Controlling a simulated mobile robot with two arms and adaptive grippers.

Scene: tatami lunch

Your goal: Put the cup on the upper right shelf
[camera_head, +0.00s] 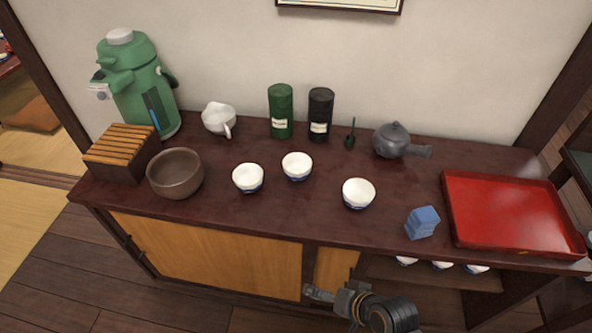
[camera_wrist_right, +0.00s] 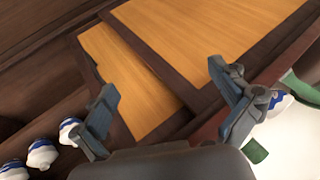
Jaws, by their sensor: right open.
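Three white cups with blue bases stand upright on the dark cabinet top: a left cup (camera_head: 248,178), a middle cup (camera_head: 297,166) and a right cup (camera_head: 358,193). Below the top's front edge at right is an open shelf (camera_head: 385,270) holding a row of similar cups (camera_head: 441,264), partly hidden by the top. My right gripper (camera_head: 322,294) is in front of the cabinet, below the top's edge. In the right wrist view the gripper (camera_wrist_right: 165,88) is open and empty, with wooden doors beyond. One cup (camera_wrist_right: 279,103) is partly behind a finger. My left gripper is out of view.
On the top are a red tray (camera_head: 505,210), blue block-like item (camera_head: 422,222), teapot (camera_head: 394,141), two canisters (camera_head: 281,110), white pourer (camera_head: 219,118), brown bowl (camera_head: 175,173), slatted box (camera_head: 122,152) and green air pot (camera_head: 138,85). The front middle of the top is clear.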

